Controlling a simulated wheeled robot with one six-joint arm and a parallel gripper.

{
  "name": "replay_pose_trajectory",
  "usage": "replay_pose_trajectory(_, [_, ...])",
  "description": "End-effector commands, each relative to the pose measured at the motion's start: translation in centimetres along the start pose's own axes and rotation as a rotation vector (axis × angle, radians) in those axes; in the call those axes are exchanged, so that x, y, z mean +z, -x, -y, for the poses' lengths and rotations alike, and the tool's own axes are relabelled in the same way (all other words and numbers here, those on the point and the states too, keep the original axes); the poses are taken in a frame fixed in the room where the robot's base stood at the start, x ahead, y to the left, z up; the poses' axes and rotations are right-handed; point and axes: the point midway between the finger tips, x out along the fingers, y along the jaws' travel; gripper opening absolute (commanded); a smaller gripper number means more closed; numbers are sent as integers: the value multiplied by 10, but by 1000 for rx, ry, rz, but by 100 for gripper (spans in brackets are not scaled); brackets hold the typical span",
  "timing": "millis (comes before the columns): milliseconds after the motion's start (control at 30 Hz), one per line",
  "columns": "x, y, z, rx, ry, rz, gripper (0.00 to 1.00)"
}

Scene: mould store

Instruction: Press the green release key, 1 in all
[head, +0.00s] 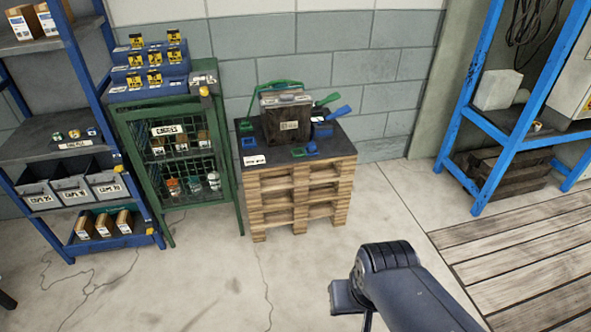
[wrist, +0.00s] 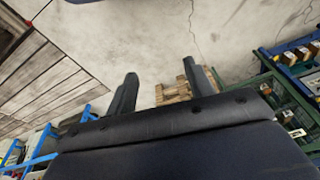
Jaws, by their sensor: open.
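A dark case (head: 288,122) with a white label and a green strap stands on the dark top (head: 262,172) of a wooden pallet stack. Small green pieces (head: 246,126) lie on that top left of the case, and another lies in front of it (head: 297,152). A green handle (head: 327,100) sticks out at the case's right. I cannot tell which green part is the release key. My gripper (wrist: 165,73) is open and empty in the wrist view, its two fingers apart over floor and pallet wood. In the head view my arm is well in front of the stack.
Blue handles and pieces (head: 340,112) lie right of the case. A green mesh cabinet (head: 178,160) stands close at the stack's left, beside a blue shelf (head: 75,180). A blue rack (head: 505,140) stands at right. The floor (head: 270,290) before the stack is clear.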

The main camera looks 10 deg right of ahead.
Motion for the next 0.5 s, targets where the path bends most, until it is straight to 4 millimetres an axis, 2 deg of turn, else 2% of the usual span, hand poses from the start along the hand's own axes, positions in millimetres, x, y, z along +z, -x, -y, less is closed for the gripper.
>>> replay_pose_trajectory(67, [0, 0, 0, 0, 0, 0, 44])
replay_pose_trajectory(500, [0, 0, 0, 0, 0, 0, 8])
